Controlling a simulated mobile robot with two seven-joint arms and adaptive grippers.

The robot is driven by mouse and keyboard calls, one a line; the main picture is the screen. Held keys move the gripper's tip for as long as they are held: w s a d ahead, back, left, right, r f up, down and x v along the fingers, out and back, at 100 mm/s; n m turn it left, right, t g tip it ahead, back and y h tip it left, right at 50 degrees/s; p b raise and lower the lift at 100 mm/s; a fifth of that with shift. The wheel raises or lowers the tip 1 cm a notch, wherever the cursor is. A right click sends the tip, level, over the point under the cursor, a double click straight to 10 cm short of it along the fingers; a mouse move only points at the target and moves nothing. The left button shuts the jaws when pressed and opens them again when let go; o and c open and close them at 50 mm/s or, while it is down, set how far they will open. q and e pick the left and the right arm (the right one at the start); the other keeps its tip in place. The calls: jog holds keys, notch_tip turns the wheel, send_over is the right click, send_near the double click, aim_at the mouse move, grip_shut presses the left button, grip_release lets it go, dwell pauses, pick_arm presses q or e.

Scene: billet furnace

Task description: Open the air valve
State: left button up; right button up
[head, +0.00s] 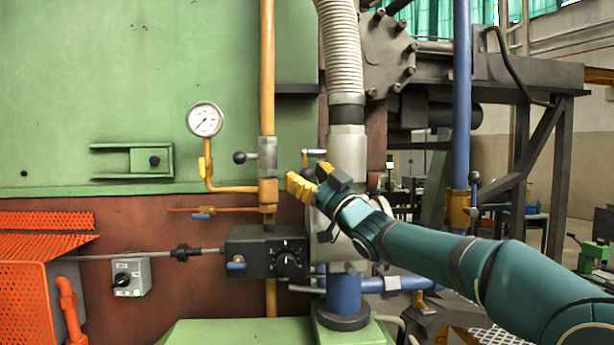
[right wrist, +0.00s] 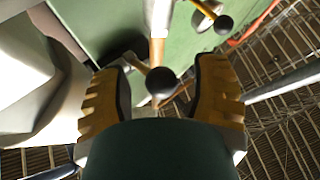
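My right gripper (head: 304,180) is in front of the pipework at the middle of the head view. A small lever valve (head: 314,153) sits on the grey pipe under the ribbed hose, just beside its fingers. In the right wrist view my yellow-padded fingers (right wrist: 158,95) are spread apart, with a dark ball knob (right wrist: 160,82) on a lever showing between them. A gap shows on both sides of the knob. I see no label that marks the air valve. My left gripper is not in view.
A second ball-ended lever valve (head: 266,157) is on the yellow pipe to the left, near a pressure gauge (head: 204,119). A black control box (head: 262,254) is below. A blue pipe (head: 461,100) with another lever valve stands to the right, behind my right arm.

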jog(key=v, duration=1.2)
jog(key=shift+c, duration=0.4)
